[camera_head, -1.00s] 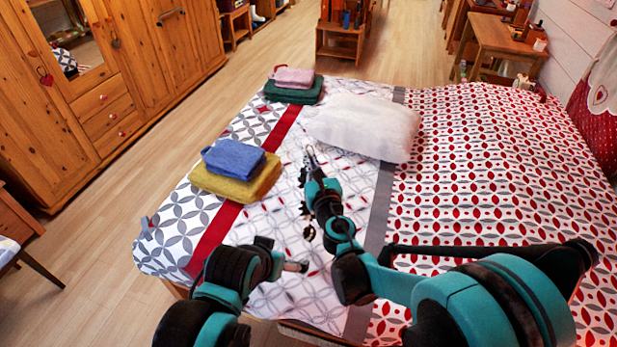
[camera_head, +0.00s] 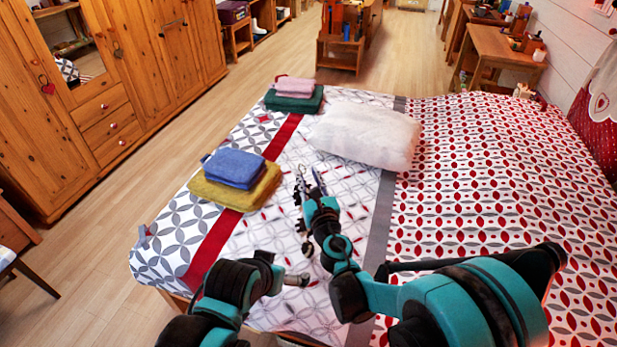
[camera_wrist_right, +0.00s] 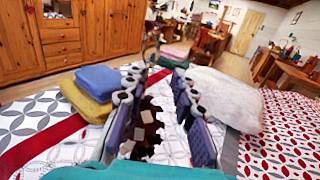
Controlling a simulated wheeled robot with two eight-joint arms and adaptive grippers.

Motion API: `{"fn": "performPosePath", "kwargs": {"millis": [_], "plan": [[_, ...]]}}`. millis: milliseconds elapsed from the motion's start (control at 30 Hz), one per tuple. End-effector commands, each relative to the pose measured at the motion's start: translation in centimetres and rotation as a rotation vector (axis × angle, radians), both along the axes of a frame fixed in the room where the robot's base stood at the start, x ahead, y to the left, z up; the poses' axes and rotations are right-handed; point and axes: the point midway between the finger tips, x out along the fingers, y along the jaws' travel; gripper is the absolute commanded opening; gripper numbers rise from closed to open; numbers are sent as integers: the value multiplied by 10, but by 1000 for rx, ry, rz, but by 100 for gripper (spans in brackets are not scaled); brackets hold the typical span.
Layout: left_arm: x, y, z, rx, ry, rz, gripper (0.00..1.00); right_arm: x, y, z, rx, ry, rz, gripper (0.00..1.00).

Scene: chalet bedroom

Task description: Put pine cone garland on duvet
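The pine cone garland (camera_wrist_right: 148,128) shows in the right wrist view as a dark brown string with pale square bits, in the gap between the fingers. In the head view its dark pieces (camera_head: 300,225) lie along the left side of my right gripper (camera_head: 309,174). That gripper is over the white patterned middle of the duvet (camera_head: 262,235), its two fingers apart. I cannot tell whether the garland touches a finger or rests fully on the duvet. My left gripper (camera_head: 296,280) is low over the near part of the bed; its finger gap is hidden.
A white pillow (camera_head: 365,136) lies beyond the right gripper. Blue (camera_head: 234,167) and yellow (camera_head: 235,192) folded towels are stacked at left. Pink (camera_head: 295,85) and green (camera_head: 294,101) ones are farther back. The red-patterned right side of the bed (camera_head: 480,170) is clear.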

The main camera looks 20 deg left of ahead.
Motion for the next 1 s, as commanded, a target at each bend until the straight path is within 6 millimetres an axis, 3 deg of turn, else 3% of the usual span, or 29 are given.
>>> {"fn": "performPosePath", "kwargs": {"millis": [333, 700, 1000], "plan": [[0, 0, 3, 0, 0, 0, 100, -7, -4, 4, 0, 0, 0, 26], [0, 0, 24, 0, 0, 0, 100, -75, -42, 5, 0, 0, 0, 26], [0, 0, 24, 0, 0, 0, 100, -104, -58, 3, 0, 0, 0, 26]]}}
